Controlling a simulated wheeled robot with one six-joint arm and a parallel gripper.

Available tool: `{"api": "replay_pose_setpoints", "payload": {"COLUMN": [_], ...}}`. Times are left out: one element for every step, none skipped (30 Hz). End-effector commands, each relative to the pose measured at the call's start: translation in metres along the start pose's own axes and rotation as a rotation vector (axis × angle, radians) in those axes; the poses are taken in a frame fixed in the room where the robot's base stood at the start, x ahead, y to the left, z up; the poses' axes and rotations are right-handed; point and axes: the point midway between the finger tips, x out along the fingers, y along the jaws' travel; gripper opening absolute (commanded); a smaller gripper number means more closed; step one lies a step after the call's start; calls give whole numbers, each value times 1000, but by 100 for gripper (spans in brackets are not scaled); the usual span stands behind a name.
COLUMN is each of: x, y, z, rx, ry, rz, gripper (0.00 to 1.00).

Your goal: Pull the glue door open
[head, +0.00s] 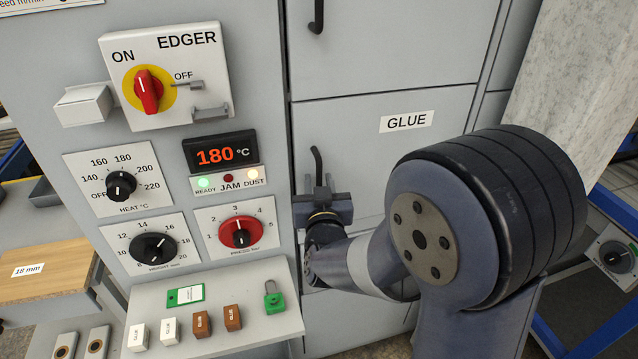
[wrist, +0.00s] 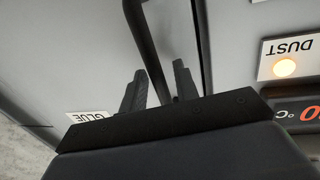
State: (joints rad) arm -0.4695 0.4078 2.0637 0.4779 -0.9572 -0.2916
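The glue door (head: 375,155) is a grey cabinet panel with a white GLUE label (head: 407,121). It looks closed, flush with the panels around it. Its dark bar handle (head: 316,160) stands upright near the door's left edge. My gripper (head: 321,192) is at the lower part of this handle. In the wrist view the handle (wrist: 143,40) runs down between the two fingers of my gripper (wrist: 160,85). The fingers stand apart, with a narrow gap showing beside the bar. The handle's lower end is hidden by the gripper.
Left of the door is the edger control panel with a red switch (head: 149,91), a display (head: 221,154) and knobs. A sloped ledge (head: 270,325) with tags and a green padlock (head: 274,300) juts out below. Another door with a handle (head: 317,18) is above.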

Motion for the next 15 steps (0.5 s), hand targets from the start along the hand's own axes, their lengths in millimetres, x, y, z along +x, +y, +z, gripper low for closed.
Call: {"api": "replay_pose_setpoints", "payload": {"x": [0,0,0,0,0,0,0,0,0,0,0,0,0,0,0], "y": [0,0,0,0,0,0,0,0,0,0,0,0,0,0,0], "z": [0,0,0,0,0,0,0,0,0,0,0,0,0,0,0], "rx": [0,0,0,0,0,0,0,0,0,0,0,0,0,0,0], "ry": [0,0,0,0,0,0,0,0,0,0,0,0,0,0,0], "rz": [0,0,0,0,0,0,0,0,0,0,0,0,0,0,0], "gripper": [25,23,20,17,15,11,9,6,3,1,0,0,0,0,0]}}
